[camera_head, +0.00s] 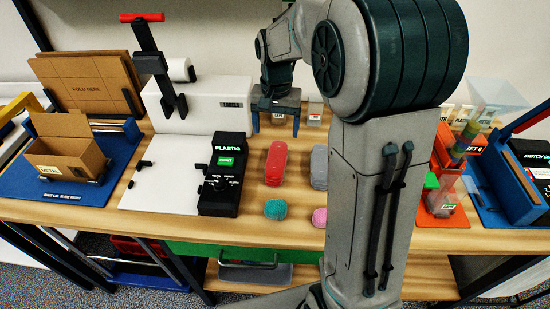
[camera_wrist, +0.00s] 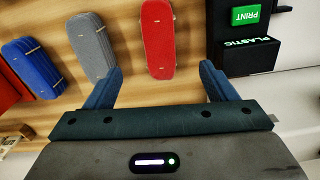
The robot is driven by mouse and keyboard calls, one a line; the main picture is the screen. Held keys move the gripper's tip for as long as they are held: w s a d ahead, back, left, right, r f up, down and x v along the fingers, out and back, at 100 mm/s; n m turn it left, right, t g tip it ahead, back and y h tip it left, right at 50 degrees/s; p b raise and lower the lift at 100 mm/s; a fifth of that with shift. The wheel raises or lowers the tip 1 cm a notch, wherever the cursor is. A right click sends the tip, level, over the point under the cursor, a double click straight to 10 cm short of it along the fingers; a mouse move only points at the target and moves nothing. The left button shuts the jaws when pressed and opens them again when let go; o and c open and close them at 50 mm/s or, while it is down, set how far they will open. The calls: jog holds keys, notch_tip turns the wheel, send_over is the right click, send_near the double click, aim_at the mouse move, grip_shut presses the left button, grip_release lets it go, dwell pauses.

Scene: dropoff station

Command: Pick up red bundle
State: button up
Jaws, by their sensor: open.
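The red bundle (camera_head: 276,164) is a long, rounded red stack lying on the wooden table, just right of the black label printer. It also shows in the wrist view (camera_wrist: 158,38), upper middle, lying lengthwise ahead of the gap between my fingers. My gripper (camera_head: 275,118) is open and empty, behind the red bundle in the head view and apart from it. Its two blue fingers also show in the wrist view (camera_wrist: 160,85), one on each side of the bundle's line. My arm hides part of the table to the right of the bundle.
A grey bundle (camera_head: 319,167) lies right of the red one, partly behind my arm. A blue bundle (camera_wrist: 34,66) shows in the wrist view. The black printer (camera_head: 222,178) stands close left. Teal (camera_head: 276,209) and pink (camera_head: 319,217) items lie in front.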

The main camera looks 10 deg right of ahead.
aim_at(277, 157)
notch_tip(277, 157, down, 8)
jog(key=shift+w+d+f+p, duration=0.15)
jog(key=shift+f+p, duration=0.15)
jog(key=shift+f, duration=1.05)
jog(key=shift+w+d+f+p, duration=0.15)
jog(key=shift+f+p, duration=0.1)
jog(key=shift+f, duration=1.1)
jog(key=shift+a, duration=0.1)
jog(key=c, duration=1.1)
